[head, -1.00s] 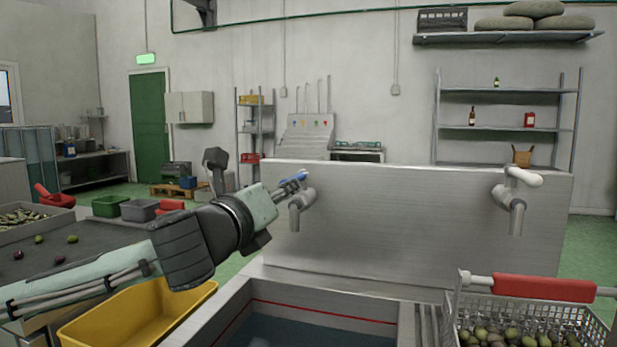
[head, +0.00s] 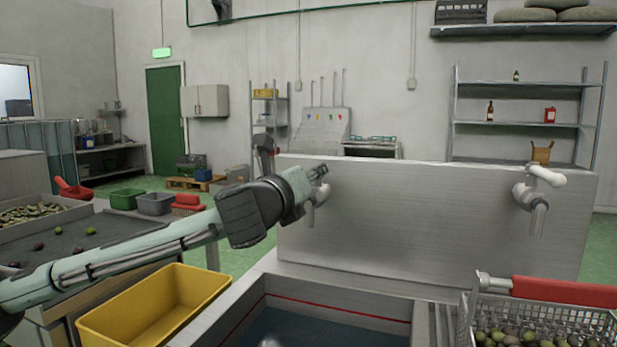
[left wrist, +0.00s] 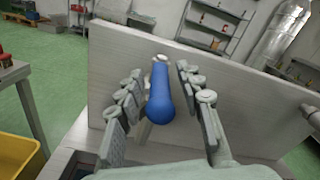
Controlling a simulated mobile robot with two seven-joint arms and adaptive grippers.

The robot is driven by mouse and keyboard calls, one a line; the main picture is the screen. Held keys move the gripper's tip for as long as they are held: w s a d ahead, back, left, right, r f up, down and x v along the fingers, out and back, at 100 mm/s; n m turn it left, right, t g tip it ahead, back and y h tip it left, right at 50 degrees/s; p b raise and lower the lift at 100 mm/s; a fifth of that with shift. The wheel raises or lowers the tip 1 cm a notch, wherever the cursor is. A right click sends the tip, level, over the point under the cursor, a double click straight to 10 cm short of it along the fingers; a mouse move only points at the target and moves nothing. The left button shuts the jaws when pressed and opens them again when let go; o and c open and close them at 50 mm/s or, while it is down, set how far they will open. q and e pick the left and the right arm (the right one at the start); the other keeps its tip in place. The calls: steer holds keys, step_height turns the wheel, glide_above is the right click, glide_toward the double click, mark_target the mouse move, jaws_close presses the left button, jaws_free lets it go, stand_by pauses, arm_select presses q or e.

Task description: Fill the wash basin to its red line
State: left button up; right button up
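The steel wash basin (head: 340,292) is at the bottom of the head view. A red line (head: 340,309) runs along its inner walls, and dark water (head: 325,330) stands below it. A pale bright spot shows on the water; its cause is unclear. The left tap (head: 309,214) is on the steel splashback, its spout partly behind my gripper. My left gripper (head: 321,172) is at this tap. In the left wrist view, its open fingers (left wrist: 160,95) stand either side of the blue tap lever (left wrist: 160,98), with gaps visible. My right gripper is out of view.
A second tap with a white lever (head: 541,178) is at the splashback's right. A wire basket of olives with a red handle (head: 562,291) stands right of the basin. A yellow crate (head: 150,310) is at its left, beside a sorting table (head: 110,232).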

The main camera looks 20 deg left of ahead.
arm_select(q)
steer(key=shift+c, duration=0.6)
jaws_close()
